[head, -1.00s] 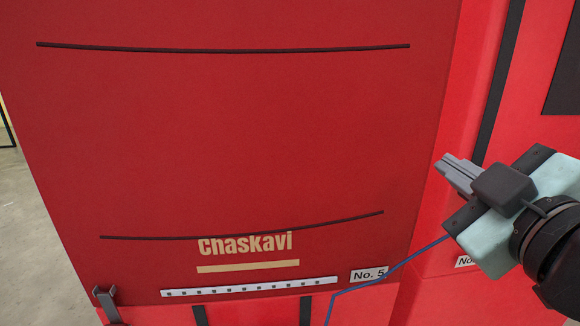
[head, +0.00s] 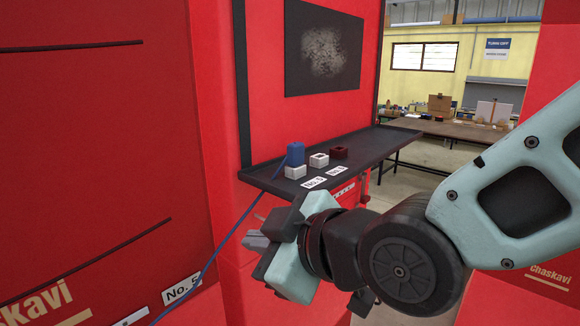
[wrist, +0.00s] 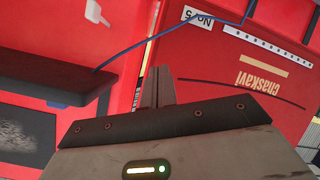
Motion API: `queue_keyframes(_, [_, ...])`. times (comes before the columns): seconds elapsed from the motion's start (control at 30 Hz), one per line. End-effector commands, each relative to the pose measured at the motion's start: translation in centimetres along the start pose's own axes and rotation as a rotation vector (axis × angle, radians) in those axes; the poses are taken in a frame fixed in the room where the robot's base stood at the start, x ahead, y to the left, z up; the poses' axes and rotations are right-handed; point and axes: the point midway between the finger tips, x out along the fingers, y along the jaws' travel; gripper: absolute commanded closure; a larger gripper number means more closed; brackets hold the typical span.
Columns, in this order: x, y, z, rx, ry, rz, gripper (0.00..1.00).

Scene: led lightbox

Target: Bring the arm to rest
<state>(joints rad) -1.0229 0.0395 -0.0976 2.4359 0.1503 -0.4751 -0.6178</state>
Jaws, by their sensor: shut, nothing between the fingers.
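My gripper (head: 258,241) is shut and empty in the head view, its grey fingers pointing left toward the red panel. In the wrist view its closed fingers (wrist: 158,88) point up the picture, with the red panel (wrist: 235,75) beyond them. My pale green and black arm reaches in from the right of the head view. The gripper appears in front of the dark shelf's left end; I cannot tell the gap between them.
A dark shelf (head: 350,155) carries a blue cylinder (head: 295,154) on a white block (head: 295,171), another white block (head: 319,160) and a dark red block (head: 339,153). A thin blue cable (head: 208,268) runs past the gripper. A brown table (head: 455,130) stands far back.

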Motion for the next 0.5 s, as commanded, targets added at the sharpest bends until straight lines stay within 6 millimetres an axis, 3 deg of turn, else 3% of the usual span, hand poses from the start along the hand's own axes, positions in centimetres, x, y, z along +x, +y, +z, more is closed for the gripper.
queue_keyframes(0.03, [0.1,-1.2,3.9,0.069,-0.097,-0.042,1.0])
queue_keyframes(0.2, [-2.5,-5.1,13.3,0.299,-0.443,-0.17,1.0])
queue_keyframes(0.3, [-5.1,-7.2,18.1,0.421,-0.652,-0.212,1.0])
queue_keyframes(0.4, [-7.9,-9.0,21.6,0.52,-0.837,-0.228,1.0])
queue_keyframes(0.5, [-10.2,-10.2,23.8,0.589,-0.977,-0.229,1.0])
